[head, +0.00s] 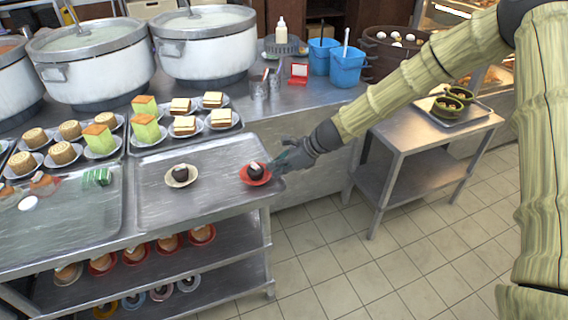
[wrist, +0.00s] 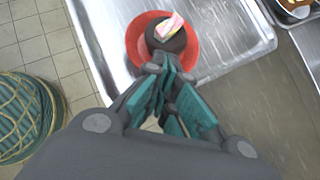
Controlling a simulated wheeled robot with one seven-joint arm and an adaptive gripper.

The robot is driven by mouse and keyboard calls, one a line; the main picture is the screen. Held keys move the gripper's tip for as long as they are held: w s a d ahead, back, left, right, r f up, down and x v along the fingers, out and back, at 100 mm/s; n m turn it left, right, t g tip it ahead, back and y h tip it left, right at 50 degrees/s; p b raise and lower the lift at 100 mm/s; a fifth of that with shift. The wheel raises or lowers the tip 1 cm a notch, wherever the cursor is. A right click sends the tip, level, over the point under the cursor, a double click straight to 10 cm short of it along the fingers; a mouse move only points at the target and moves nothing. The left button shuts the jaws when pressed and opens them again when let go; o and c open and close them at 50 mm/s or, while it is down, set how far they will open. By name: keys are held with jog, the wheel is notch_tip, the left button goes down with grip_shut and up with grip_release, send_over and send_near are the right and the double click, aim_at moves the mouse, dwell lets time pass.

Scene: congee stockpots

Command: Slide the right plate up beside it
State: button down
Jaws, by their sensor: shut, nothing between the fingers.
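The right plate (head: 255,180) is red and carries a dark round cake with a pale pink and white top. It sits near the right edge of a metal tray (head: 210,207). In the wrist view the red plate (wrist: 190,65) lies just beyond my fingertips, with the cake (wrist: 167,36) on it. A second, cream plate (head: 181,182) with a similar dark cake stands to its left on the same tray, with bare tray between them. My gripper (head: 281,160) is shut and empty at the right side of the red plate. The fingertips (wrist: 167,68) overlap its near rim; contact cannot be told.
Several cake plates stand on trays behind and left, with large stockpots (head: 207,45) at the back. Blue containers (head: 347,66) are behind my gripper. A side table (head: 428,127) with green pots stands right. A lower shelf (head: 150,266) holds more plates.

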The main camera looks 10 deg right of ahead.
jog(key=shift+w+a+f, duration=0.15)
jog(key=shift+a+f, duration=0.25)
jog(key=shift+f, duration=0.05)
